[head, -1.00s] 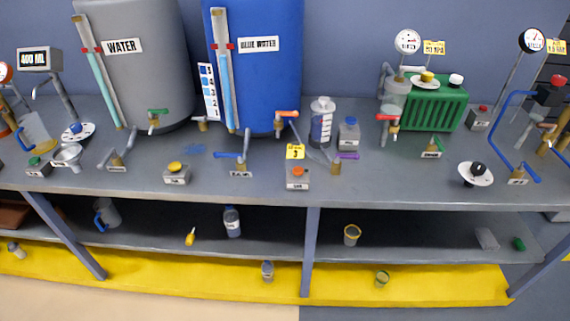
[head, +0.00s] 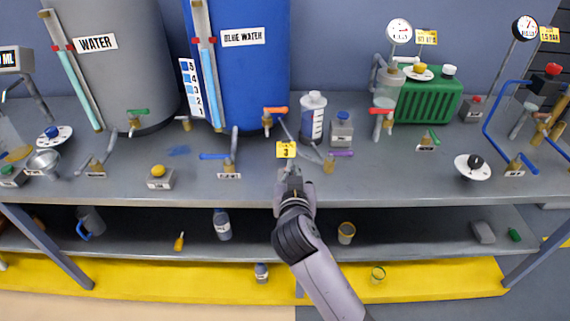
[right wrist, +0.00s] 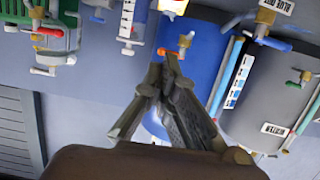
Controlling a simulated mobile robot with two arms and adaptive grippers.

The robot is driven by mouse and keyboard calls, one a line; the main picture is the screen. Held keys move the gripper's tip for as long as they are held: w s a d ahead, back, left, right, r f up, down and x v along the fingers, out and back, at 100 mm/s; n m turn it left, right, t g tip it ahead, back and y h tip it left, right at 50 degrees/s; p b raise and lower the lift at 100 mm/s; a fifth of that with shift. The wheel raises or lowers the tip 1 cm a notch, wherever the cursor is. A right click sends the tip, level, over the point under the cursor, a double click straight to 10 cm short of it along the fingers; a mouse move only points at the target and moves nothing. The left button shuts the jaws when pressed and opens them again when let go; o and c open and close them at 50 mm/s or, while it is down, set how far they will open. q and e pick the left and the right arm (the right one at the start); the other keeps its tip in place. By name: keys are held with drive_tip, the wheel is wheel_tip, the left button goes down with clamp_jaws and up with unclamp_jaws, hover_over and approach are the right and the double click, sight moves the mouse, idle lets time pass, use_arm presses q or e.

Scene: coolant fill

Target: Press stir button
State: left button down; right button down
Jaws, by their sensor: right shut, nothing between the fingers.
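My right gripper (head: 291,178) reaches in from the bottom of the head view, over the front middle of the bench. It is shut and empty, just in front of the small yellow sign (head: 286,150) marked 3. The gripper hides the small grey box with an orange-red button that stood below this sign, so I cannot tell whether the tips touch it. In the right wrist view my shut fingertips (right wrist: 170,60) appear in front of an orange valve handle (right wrist: 167,52); the button does not show clearly. My left gripper is not in view.
A box with a yellow button (head: 158,171) stands to the left. A blue valve handle (head: 214,156) and a purple handle (head: 342,153) flank the sign. The blue water tank (head: 243,80) is behind.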

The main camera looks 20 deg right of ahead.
drive_tip(key=shift+w, duration=0.1)
drive_tip(key=p+x, duration=0.1)
drive_tip(key=x, duration=0.8)
drive_tip(key=shift+w+d+p, duration=0.15)
drive_tip(key=shift+w+p, duration=0.15)
drive_tip(key=shift+p, duration=0.05)
wheel_tip(320, 180, down, 3)
drive_tip(key=shift+r, duration=0.1)
drive_tip(key=shift+f, duration=0.8)
